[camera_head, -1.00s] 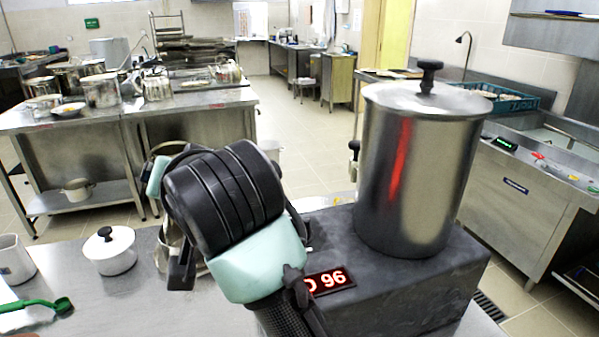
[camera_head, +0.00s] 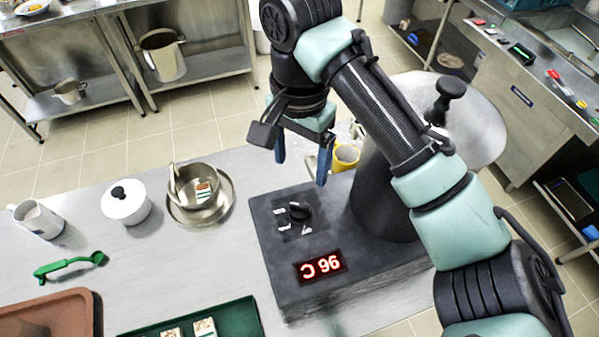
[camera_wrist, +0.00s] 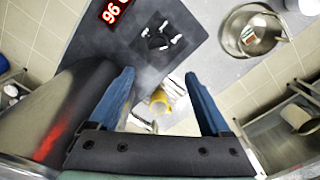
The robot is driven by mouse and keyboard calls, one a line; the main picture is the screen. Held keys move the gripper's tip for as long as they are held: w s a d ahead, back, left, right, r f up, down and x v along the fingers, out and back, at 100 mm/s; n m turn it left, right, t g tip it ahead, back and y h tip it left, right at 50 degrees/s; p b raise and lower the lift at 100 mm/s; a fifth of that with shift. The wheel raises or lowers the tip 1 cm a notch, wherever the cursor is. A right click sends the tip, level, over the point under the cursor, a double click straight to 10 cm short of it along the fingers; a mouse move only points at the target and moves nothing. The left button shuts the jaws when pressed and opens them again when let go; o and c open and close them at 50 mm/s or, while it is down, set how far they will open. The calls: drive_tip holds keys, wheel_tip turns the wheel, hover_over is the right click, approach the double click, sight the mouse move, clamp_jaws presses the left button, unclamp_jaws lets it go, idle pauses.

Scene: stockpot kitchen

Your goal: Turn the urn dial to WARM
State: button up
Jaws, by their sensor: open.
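The urn is a steel cylinder (camera_head: 375,190) on a dark grey base (camera_head: 278,272), with a black-knobbed lid. A red display (camera_head: 320,267) on the base reads 96 C. The black dial (camera_head: 298,211) sits on the base top among white marks too small to read. In the wrist view the dial (camera_wrist: 158,41) is at the upper middle, ahead of my fingers. My gripper (camera_head: 300,168) is open and empty, its blue fingers above and beyond the dial, not touching it. The wrist view shows both blue fingers (camera_wrist: 160,85) wide apart, with the urn's wall (camera_wrist: 60,110) close on the left.
A yellow mug (camera_head: 345,157) stands behind the base. A steel pan on a dish (camera_head: 226,204), a white lidded pot (camera_head: 127,207), a white jug (camera_head: 40,220) and a green utensil (camera_head: 70,265) are on the counter left. A green tray (camera_head: 240,315) lies in front.

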sight(300, 204)
drive_tip(key=f, duration=1.2)
drive_tip(key=shift+s+f+p, duration=0.3)
drive_tip(key=shift+s+p, duration=0.1)
drive_tip(key=shift+r, duration=0.1)
clamp_jaws()
